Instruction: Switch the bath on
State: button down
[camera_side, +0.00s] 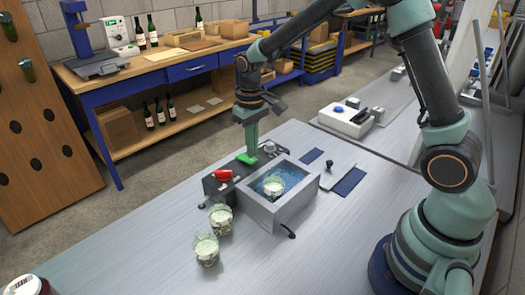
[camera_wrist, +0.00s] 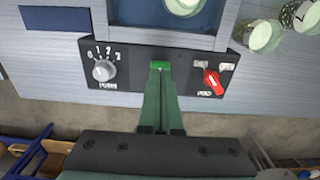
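The bath (camera_side: 262,212) is a grey open box of blue water with one jar (camera_side: 273,185) in it. Its dark control panel (camera_wrist: 130,52) carries a pale round knob (camera_wrist: 103,70) with a numbered scale at left in the wrist view.
Two filled jars (camera_side: 220,219) (camera_side: 206,249) stand left of the bath on the grey table (camera_side: 150,240). Dark blue mats (camera_side: 349,181) and a small black-handled tool (camera_side: 329,165) lie right of it. A white device (camera_side: 343,120) stands farther back.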

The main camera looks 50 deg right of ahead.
jog(key=shift+f, duration=1.05)
jog(key=shift+r, duration=3.05)
jog(key=shift+s+r, duration=0.1)
jog(key=shift+r, duration=0.25)
jog(key=s+d+r+t, duration=0.1)
jog(key=s+r+t, duration=0.1)
jog(key=s+r, duration=0.3)
jog(key=s+d+r+t, duration=0.1)
jog(key=s+r+t, duration=0.2)
jog(key=s, duration=0.7)
notch_tip(320, 180, up, 2)
jog(key=shift+r+t, duration=0.15)
jog(key=shift+t, duration=0.15)
